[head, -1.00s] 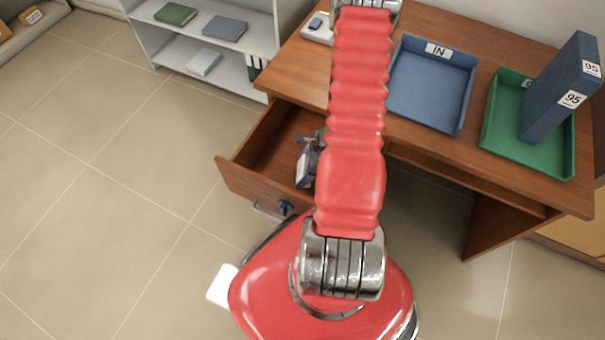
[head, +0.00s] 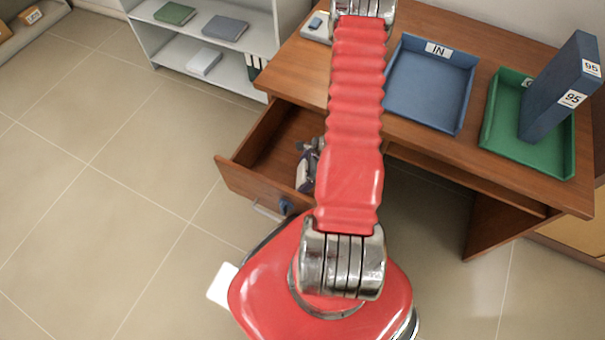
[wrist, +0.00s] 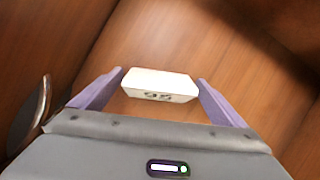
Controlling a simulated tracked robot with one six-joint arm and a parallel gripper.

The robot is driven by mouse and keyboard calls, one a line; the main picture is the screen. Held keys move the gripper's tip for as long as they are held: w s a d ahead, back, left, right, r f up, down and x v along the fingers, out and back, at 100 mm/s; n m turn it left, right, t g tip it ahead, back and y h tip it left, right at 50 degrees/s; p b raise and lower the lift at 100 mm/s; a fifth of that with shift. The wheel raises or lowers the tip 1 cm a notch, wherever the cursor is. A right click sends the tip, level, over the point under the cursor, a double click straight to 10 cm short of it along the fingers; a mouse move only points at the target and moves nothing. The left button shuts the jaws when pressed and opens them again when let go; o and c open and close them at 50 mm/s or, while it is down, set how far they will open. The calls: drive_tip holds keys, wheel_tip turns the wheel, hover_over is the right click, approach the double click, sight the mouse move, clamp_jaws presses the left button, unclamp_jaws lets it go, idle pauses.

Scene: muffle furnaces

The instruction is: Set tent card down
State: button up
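The tent card (wrist: 160,85) is a small white folded piece with "95" on one face, which reads upside down in the wrist view. My gripper (wrist: 160,78) has two purple fingers, one at each end of the card, and appears shut on it. The card is over or in the wooden drawer; I cannot tell whether it touches the drawer floor. In the head view my gripper (head: 307,170) is at the open drawer (head: 240,180), partly hidden behind my red arm. The card cannot be made out there.
The brown desk (head: 290,75) carries a blue IN tray (head: 428,85) and a green tray (head: 500,125) with a blue binder (head: 560,88) marked 95. A grey shelf (head: 240,50) stands at the back. The floor at left is clear.

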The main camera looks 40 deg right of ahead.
idle(0.3)
drive_tip(key=v, duration=1.2)
idle(0.8)
drive_tip(key=w+a+r+n, duration=0.5)
drive_tip(key=a+r+n, duration=0.2)
drive_tip(key=r, duration=0.4)
drive_tip(key=w+a+r+n, duration=0.4)
drive_tip(key=a+r+n, duration=0.2)
drive_tip(key=r, duration=0.6)
drive_tip(key=s+a+r+n+t+h, duration=0.1)
drive_tip(key=s+a+r+n, duration=0.3)
drive_tip(key=r, duration=0.5)
drive_tip(key=s+a+r+n+t+h, duration=0.1)
drive_tip(key=s+a+r+n+h, duration=0.1)
drive_tip(key=s+a+r+n, duration=0.3)
drive_tip(key=shift+s+a+r+n, duration=0.25)
drive_tip(key=shift+a+r+n, duration=1.85)
drive_tip(key=shift+n, duration=0.7)
